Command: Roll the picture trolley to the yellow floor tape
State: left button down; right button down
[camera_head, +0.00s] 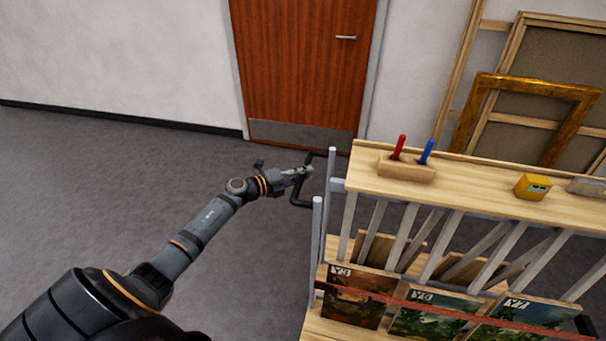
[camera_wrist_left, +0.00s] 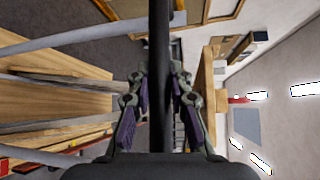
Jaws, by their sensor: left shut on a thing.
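The picture trolley (camera_head: 455,188) stands at the right in the head view, with a wooden top shelf, grey metal bars and several numbered paintings (camera_head: 435,314) in its lower part. A black handle (camera_head: 302,204) sticks out from its left end. My left gripper (camera_head: 303,172) is shut on this handle. In the left wrist view the black bar (camera_wrist_left: 160,60) runs between the gripper's fingers (camera_wrist_left: 160,105). My right gripper is not in view. I cannot make out the yellow floor tape in the head view.
A wooden block with red and blue handles (camera_head: 406,167) and a yellow object (camera_head: 532,186) lie on the top shelf. A brown door (camera_head: 305,65) is behind. Frames (camera_head: 530,85) lean on the wall at the right. Grey floor (camera_head: 100,180) is clear at the left.

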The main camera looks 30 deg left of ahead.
pick_arm(q)
jog(key=c, duration=1.2)
grip_release()
jog(key=v, duration=1.2)
jog(key=shift+a+f, duration=0.1)
